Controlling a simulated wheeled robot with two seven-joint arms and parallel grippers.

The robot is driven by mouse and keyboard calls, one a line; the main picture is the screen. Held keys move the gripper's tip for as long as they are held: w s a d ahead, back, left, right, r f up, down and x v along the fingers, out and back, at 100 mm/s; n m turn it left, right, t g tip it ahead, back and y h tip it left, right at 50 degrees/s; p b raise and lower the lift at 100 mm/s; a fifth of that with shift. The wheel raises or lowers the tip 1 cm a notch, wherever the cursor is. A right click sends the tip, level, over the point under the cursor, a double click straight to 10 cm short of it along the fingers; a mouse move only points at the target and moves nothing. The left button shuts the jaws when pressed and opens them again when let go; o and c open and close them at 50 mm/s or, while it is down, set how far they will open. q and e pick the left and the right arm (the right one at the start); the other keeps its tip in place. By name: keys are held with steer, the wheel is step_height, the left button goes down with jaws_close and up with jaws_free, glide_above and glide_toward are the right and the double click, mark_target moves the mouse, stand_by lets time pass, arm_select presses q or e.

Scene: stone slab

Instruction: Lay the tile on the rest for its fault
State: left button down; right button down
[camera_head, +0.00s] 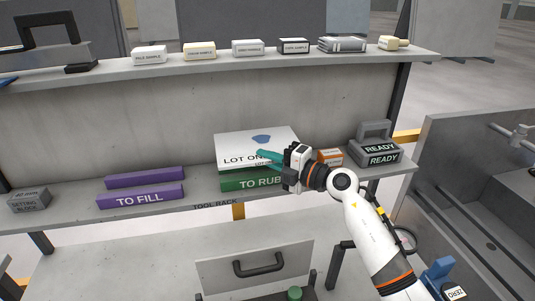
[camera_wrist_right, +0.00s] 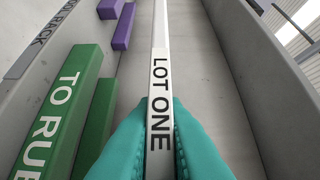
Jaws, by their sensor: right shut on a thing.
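The white tile (camera_head: 235,146), lettered LOT ONE on its edge, has a blue irregular patch on its top face. My right gripper (camera_head: 276,161) is shut on its front edge; in the wrist view the teal fingers (camera_wrist_right: 160,140) press either side of the lettered edge (camera_wrist_right: 160,70). The tile is level above the green rest (camera_head: 237,182), lettered TO RUB. The green rest (camera_wrist_right: 65,115) shows as two bars in the wrist view, apparently with a gap below the tile. The purple rest (camera_head: 140,197), lettered TO FILL, is empty, left of it. My left gripper is out of view.
A grey READY block (camera_head: 375,152) and a small orange-and-white box (camera_head: 330,157) stand right of the tile. A grey setting block (camera_head: 28,200) is at the far left. Samples line the upper shelf (camera_head: 200,65).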

step_height(320, 180, down, 5)
steer(key=shift+f+b, duration=0.15)
steer(key=shift+b, duration=1.05)
steer(key=shift+d+f+b, duration=0.1)
steer(key=shift+f+b, duration=0.5)
steer(key=shift+f, duration=0.4)
